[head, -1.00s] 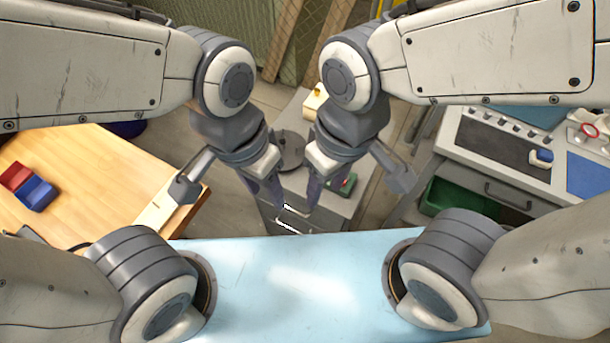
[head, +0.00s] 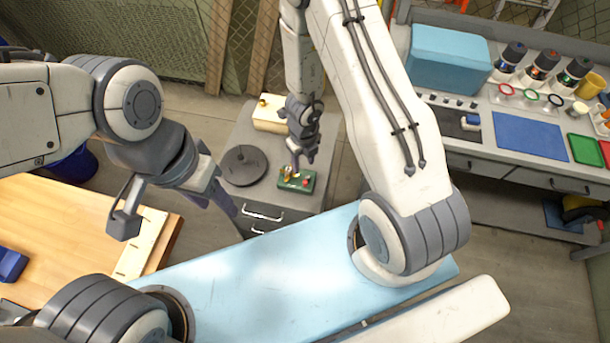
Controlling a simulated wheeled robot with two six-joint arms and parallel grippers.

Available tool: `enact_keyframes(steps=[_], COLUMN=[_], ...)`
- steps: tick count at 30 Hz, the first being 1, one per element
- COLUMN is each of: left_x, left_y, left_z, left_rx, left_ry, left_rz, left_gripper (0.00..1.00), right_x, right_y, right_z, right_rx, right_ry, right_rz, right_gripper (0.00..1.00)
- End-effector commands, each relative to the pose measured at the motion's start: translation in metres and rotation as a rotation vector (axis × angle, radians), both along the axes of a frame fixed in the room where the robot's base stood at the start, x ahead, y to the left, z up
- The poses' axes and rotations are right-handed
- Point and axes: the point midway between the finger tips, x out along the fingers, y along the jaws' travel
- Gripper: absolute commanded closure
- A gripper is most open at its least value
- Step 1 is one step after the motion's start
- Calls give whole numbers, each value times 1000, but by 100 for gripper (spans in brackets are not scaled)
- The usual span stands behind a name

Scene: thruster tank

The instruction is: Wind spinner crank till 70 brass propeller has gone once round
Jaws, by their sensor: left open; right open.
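A small green box (head: 296,182) with a red knob and a small brass-coloured part on top stands on the grey cabinet. It may be the spinner; its crank and propeller are too small to tell apart. My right gripper (head: 293,166) is open and points down just above the left part of the green box. I cannot tell whether it touches anything there. My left gripper (head: 229,207) is open and empty, left of the cabinet, partly hidden by its own wrist.
A dark round disc (head: 244,166) and a cream box (head: 268,114) with a yellow knob share the grey cabinet top (head: 238,133). A wooden table (head: 60,215) is at the left. A workbench (head: 470,155) with jars and coloured mats is at the right.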

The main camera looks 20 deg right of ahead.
Motion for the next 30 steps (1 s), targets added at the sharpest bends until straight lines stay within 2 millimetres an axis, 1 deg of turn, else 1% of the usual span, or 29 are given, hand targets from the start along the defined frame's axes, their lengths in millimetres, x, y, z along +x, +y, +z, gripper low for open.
enact_keyframes(steps=[3,8,14,24,27,30], left_x=[0,0,0,0,0,0], left_y=[0,0,0,0,0,0], left_z=[-2,-14,-40,-90,-99,-104], left_rx=[0,0,0,0,0,0], left_ry=[0,0,0,0,0,0], left_rz=[0,2,5,3,2,2], left_gripper=[50,50,50,50,50,50], right_x=[-3,-2,-2,-3,-2,-2], right_y=[-6,-6,-5,-5,-5,-5], right_z=[-8,-20,-45,-95,-104,-109], right_rx=[-14,-13,-12,-11,-11,-11], right_ry=[9,10,10,9,9,9], right_rz=[-57,-56,-53,-50,-50,-50], right_gripper=[50,50,50,50,50,50])
